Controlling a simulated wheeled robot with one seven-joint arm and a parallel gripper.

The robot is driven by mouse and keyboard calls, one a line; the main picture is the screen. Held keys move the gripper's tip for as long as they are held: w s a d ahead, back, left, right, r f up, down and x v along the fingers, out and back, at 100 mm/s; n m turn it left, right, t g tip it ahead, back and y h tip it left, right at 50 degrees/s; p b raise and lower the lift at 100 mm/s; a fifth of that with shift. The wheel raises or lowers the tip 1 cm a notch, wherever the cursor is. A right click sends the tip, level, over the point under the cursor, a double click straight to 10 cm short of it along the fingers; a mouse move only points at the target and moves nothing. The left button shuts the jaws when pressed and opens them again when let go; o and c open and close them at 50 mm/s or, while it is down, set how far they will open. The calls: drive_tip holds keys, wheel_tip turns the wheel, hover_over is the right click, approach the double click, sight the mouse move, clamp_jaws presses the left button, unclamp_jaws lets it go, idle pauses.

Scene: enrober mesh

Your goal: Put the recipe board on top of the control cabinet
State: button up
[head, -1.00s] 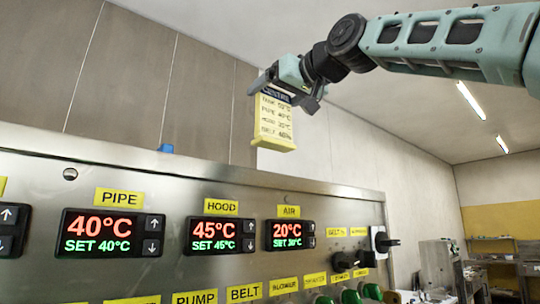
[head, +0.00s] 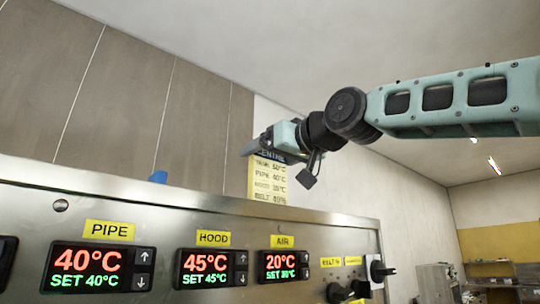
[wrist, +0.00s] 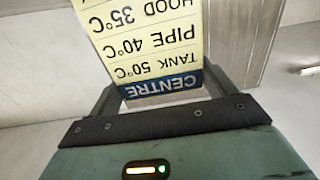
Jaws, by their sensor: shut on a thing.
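The recipe board (head: 268,183) is a yellow upright board with a dark blue "CENTRE" header and lines for tank, pipe, hood and belt. My gripper (head: 284,152) is shut on its top end. In the head view the board's lower edge is hidden behind the top edge of the control cabinet (head: 190,205); I cannot tell whether it touches the top. The cabinet is a steel panel with red and green displays. In the wrist view the board (wrist: 150,45) is between the two fingers (wrist: 158,95), its header nearest the palm.
A small blue object (head: 158,177) shows above the cabinet's top edge, left of the board. Black switches (head: 380,271) stick out at the panel's right end. A wall stands behind the cabinet. Open room lies to the right.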

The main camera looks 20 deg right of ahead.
drive_tip(key=shift+f, duration=0.1)
drive_tip(key=o, duration=1.3)
drive_tip(key=shift+o, duration=0.2)
drive_tip(key=shift+s, duration=0.15)
drive_tip(key=b+v, duration=0.2)
drive_tip(key=shift+s+d+f+b, duration=0.15)
drive_tip(key=shift+s+f+b, duration=0.1)
drive_tip(key=shift+b, duration=0.15)
drive_tip(key=shift+s+d+b, duration=0.15)
drive_tip(key=shift+s+b, duration=0.35)
drive_tip(key=shift+b, duration=0.7)
drive_tip(key=b+v, duration=0.7)
drive_tip(key=v, duration=0.1)
drive_tip(key=shift+r, duration=0.4)
